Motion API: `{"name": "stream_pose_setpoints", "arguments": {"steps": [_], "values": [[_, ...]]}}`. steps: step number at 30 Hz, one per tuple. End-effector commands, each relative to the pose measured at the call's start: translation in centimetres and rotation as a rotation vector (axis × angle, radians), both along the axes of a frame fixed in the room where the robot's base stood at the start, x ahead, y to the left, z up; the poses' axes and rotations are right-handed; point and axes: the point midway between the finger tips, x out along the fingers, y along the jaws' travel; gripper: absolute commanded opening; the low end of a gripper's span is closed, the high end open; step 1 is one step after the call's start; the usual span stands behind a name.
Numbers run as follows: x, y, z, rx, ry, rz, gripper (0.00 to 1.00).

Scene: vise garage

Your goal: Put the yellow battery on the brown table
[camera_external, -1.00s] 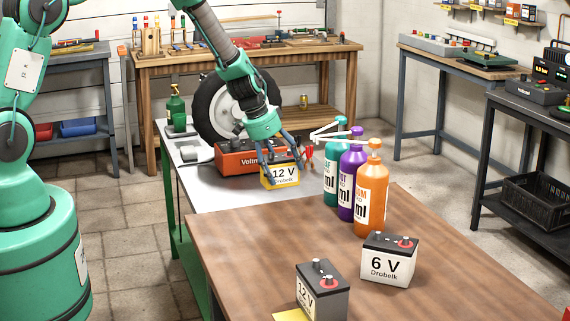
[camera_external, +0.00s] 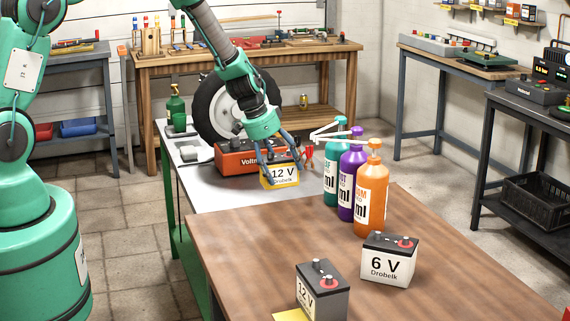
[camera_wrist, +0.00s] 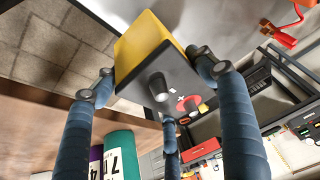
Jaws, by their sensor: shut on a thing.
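The yellow battery (camera_external: 281,175), with a white 12 V label and a dark top, is at the grey table's near part in the external view. My gripper (camera_external: 276,152) is over it with its fingers around its upper part. In the wrist view the battery (camera_wrist: 160,62) sits between my blue fingers (camera_wrist: 150,78), its dark top with a grey post and a red plus mark facing the camera. I cannot tell whether its bottom touches the grey table. The brown table (camera_external: 245,240) is in front, toward the camera.
On the brown table stand a 6 V battery (camera_external: 389,262), a grey 12 V battery (camera_external: 322,290) and teal (camera_external: 331,180), purple (camera_external: 351,185) and orange (camera_external: 371,200) pump bottles. The brown table's left middle is clear.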

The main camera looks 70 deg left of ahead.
Motion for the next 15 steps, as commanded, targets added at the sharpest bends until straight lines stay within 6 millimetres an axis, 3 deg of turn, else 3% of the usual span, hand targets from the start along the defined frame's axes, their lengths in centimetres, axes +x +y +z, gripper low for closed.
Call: {"name": "stream_pose_setpoints", "arguments": {"steps": [7,15], "values": [[-1.2,-1.6,1.2,0.002,-0.004,-0.058,0.13],[-4.0,-4.6,2.6,0.003,-0.004,-0.167,0.13]]}}
